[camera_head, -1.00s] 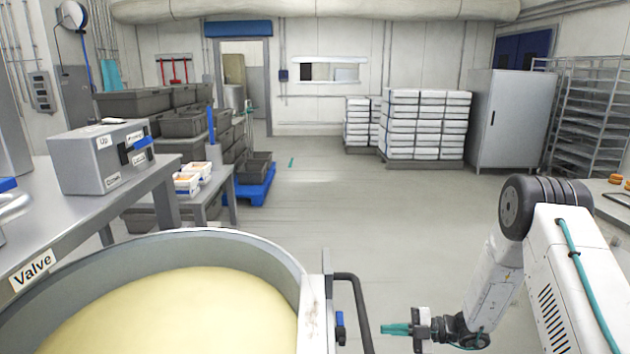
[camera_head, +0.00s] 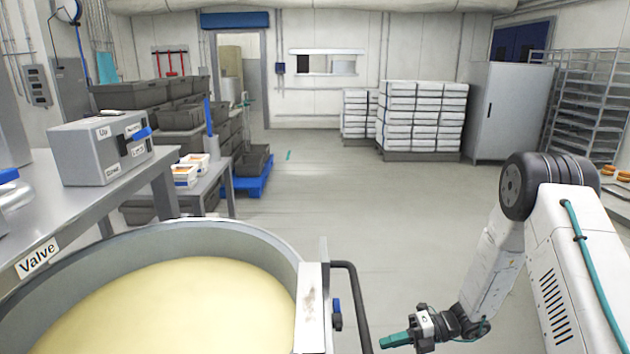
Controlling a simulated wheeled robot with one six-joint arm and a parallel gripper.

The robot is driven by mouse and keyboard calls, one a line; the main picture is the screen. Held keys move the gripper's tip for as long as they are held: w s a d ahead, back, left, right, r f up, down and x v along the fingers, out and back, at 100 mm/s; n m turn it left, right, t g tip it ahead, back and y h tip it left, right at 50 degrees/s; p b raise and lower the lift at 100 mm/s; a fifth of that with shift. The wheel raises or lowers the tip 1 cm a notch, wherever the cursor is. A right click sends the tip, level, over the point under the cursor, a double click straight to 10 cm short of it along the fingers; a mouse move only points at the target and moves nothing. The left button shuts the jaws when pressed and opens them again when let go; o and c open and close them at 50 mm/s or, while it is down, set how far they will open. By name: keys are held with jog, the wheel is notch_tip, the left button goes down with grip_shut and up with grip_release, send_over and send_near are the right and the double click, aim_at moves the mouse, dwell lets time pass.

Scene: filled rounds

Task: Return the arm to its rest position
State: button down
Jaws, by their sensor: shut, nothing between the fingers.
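My gripper (camera_head: 397,340) is at the bottom of the head view, right of the vat's handle. Its teal fingers are shut and hold nothing. My white arm (camera_head: 495,270) is bent at the right side, with a dark round joint at the top and the forearm sloping down to the gripper. The fingers point left, toward the black vat handle (camera_head: 352,300), and appear close to it; the exact gap cannot be told.
A large round vat (camera_head: 200,232) with pale yellow contents fills the lower left. A steel table (camera_head: 85,212) with a grey control box (camera_head: 98,152) stands behind it. Stacked white boxes (camera_head: 422,115) and a rack (camera_head: 590,105) stand at the back. The middle floor is clear.

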jog(key=s+d+r+n+h, duration=0.2)
jog(key=s+r+n+h, duration=0.3)
jog(key=s+r+n, duration=0.4)
jog(key=s+d+r+n+t+h, duration=0.1)
jog(key=s+d+r+n+h, duration=0.2)
jog(key=s+r+n, duration=0.7)
jog(key=s+d+r+n+t+h, duration=0.1)
jog(key=s+r+n+h, duration=0.6)
jog(key=r+n, duration=0.8)
jog(key=s+d, duration=0.1)
jog(key=s, duration=0.2)
jog(key=shift+s+d+r, duration=0.15)
jog(key=shift+s+d, duration=0.1)
jog(key=shift+d, duration=0.05)
